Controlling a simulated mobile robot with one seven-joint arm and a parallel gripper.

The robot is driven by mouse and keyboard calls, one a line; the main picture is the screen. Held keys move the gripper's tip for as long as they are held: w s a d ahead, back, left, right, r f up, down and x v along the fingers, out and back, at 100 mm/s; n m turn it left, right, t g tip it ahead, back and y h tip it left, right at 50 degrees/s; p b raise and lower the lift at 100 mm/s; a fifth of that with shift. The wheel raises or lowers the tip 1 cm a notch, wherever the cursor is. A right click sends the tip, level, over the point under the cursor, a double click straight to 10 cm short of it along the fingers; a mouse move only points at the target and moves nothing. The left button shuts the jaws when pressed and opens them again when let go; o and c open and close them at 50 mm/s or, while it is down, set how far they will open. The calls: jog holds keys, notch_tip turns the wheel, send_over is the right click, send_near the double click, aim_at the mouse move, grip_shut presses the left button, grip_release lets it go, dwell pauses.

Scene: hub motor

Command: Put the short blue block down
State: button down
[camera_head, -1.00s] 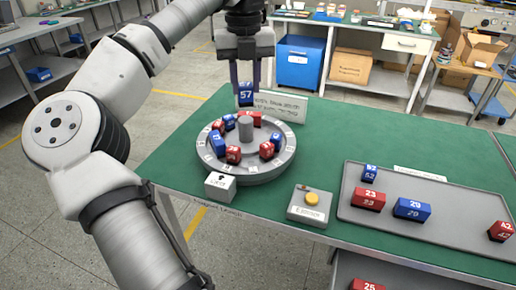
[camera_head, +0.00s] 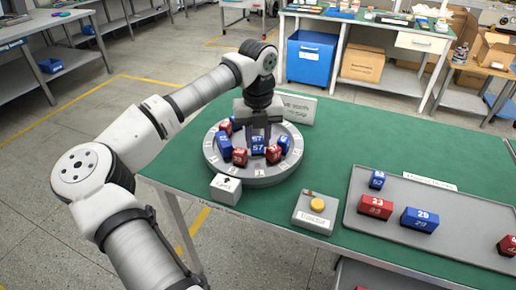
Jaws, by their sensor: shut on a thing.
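My gripper (camera_head: 258,130) points down over the round grey turntable (camera_head: 256,181), its fingers shut on a short blue block (camera_head: 258,147) marked 57. The block is low among the other blocks on the turntable, between a red block (camera_head: 240,157) and another red block (camera_head: 273,154). I cannot tell whether its underside touches the turntable. A blue block (camera_head: 284,142) is to its right and another blue block (camera_head: 224,145) is to the left. The turntable's middle hub is hidden behind my gripper and the blocks.
A white labelled box (camera_head: 226,188) and a yellow-button box (camera_head: 316,208) stand in front of the turntable. A grey tray (camera_head: 387,238) at the right holds a small blue block (camera_head: 377,179), red block (camera_head: 375,207) and blue block (camera_head: 420,219). A sign (camera_head: 298,108) stands behind.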

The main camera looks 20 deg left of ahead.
aim_at(258, 151)
jog(key=shift+f+p, duration=0.35)
jog(key=shift+f, duration=1.8)
jog(key=shift+f, duration=0.15)
jog(key=c, duration=1.3)
grip_release()
jog(key=shift+c, duration=0.2)
notch_tip(258, 151, up, 12)
jog(key=shift+r+b, duration=0.15)
jog(key=shift+b, duration=0.7)
